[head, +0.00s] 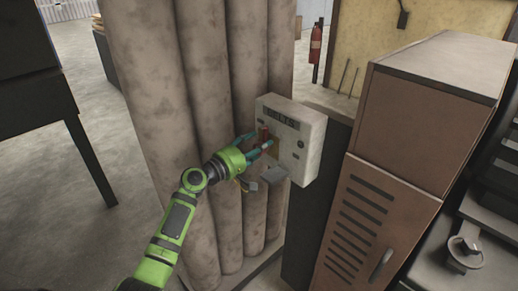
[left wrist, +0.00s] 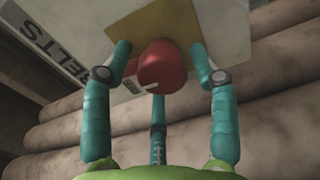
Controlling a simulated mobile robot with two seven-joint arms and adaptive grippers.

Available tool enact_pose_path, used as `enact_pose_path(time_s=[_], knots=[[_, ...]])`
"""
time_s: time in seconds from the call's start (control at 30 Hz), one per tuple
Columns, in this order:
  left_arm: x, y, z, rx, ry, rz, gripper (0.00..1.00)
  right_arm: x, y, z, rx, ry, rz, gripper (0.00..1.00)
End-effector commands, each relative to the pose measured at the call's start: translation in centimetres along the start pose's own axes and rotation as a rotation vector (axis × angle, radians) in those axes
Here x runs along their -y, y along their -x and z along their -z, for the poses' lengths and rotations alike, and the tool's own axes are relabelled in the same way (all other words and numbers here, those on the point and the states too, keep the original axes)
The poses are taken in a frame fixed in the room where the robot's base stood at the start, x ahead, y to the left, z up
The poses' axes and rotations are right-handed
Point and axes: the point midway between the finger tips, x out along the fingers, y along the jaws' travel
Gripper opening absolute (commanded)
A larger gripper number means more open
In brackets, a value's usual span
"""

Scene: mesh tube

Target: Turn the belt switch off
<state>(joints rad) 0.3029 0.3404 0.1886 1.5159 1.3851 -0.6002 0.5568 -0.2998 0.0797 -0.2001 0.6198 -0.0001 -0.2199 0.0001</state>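The belt switch is a red knob (left wrist: 163,66) on a yellow plate (left wrist: 184,24) in the left wrist view, on a pale box lettered "BELTS" (left wrist: 48,53). In the head view the pale switch box (head: 312,135) stands right of centre, and the red knob (head: 264,133) shows small on its face. My left gripper (head: 259,146) reaches the box front. Its teal fingers (left wrist: 160,85) stand spread around the knob, two at its sides and one below. Whether any finger touches the knob I cannot tell. My right gripper is in neither view.
Tall round grey columns (head: 196,120) stand close behind and left of the box. A brown louvred cabinet (head: 385,180) stands at the right. A fire extinguisher (head: 315,45) is at the back.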

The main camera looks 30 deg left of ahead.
Motion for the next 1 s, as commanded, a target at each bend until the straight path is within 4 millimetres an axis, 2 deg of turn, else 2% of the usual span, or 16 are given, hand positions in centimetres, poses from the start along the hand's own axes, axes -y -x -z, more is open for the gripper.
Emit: enact_pose_path(time_s=[0.27,0.37,0.47,0.8,1.0], knots=[[0.5,0.1,-0.3,0.007,0.003,0.009,0.62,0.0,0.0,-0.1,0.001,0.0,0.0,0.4],[0.6,0.7,-0.3,0.007,0.003,0.01,0.62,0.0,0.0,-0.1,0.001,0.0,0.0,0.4],[0.7,2.1,-0.3,0.007,0.003,0.012,0.62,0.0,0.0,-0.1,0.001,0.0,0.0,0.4],[0.5,9.2,-0.1,0.005,0.003,0.011,0.62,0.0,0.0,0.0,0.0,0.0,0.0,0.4],[0.4,11.5,-0.1,0.005,0.004,0.008,0.62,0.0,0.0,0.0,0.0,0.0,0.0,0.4]])
